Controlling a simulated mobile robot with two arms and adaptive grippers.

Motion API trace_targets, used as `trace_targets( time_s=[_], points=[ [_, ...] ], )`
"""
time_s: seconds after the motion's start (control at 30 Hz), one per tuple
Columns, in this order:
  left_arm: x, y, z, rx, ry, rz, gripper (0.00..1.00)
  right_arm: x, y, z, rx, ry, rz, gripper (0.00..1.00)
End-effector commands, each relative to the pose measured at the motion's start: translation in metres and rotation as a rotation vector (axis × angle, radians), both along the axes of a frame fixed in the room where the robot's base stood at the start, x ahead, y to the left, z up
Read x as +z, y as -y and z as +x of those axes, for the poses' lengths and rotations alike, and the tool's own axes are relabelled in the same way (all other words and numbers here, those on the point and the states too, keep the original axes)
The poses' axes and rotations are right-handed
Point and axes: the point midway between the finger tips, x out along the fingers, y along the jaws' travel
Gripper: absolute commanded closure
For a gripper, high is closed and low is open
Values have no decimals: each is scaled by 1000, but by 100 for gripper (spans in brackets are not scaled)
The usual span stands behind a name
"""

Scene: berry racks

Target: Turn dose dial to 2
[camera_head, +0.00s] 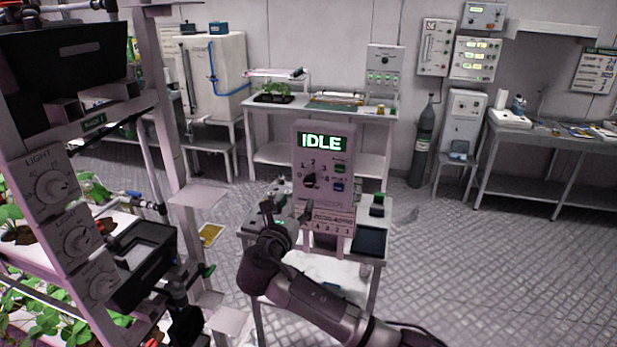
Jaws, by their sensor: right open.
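The dose dial (310,181) is a small dark knob on the front of a pale dosing unit (342,148). Small numbers are printed around the knob. Its pointer is too small to read with certainty. The unit's screen (322,143) shows IDLE in green. My right gripper (287,208) is open and empty, below and a little left of the dial in the picture. The dial is in plain sight, and I see no finger on it. My left gripper is not in view.
The unit stands on a small table (369,249) with a dark tray (370,241) at its right. A plant rack (176,150) with LIGHT dials (49,184) stands close on the left. Benches line the back wall. The floor (480,270) at right is clear.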

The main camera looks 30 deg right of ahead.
Motion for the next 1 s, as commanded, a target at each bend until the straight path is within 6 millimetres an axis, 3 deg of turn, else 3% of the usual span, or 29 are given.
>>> trace_targets(
  time_s=[0.3, 0.5, 0.97, 1.0],
  points=[
    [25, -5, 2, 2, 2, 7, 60, 4, 53, 45, -3, -1, 0, 44],
    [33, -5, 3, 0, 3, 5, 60, 1, 77, 65, -1, -1, 2, 44],
    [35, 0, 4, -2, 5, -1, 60, -1, 88, 75, 1, -1, 3, 44],
    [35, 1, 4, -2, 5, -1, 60, -1, 88, 75, 1, -1, 3, 47]
  ],
)
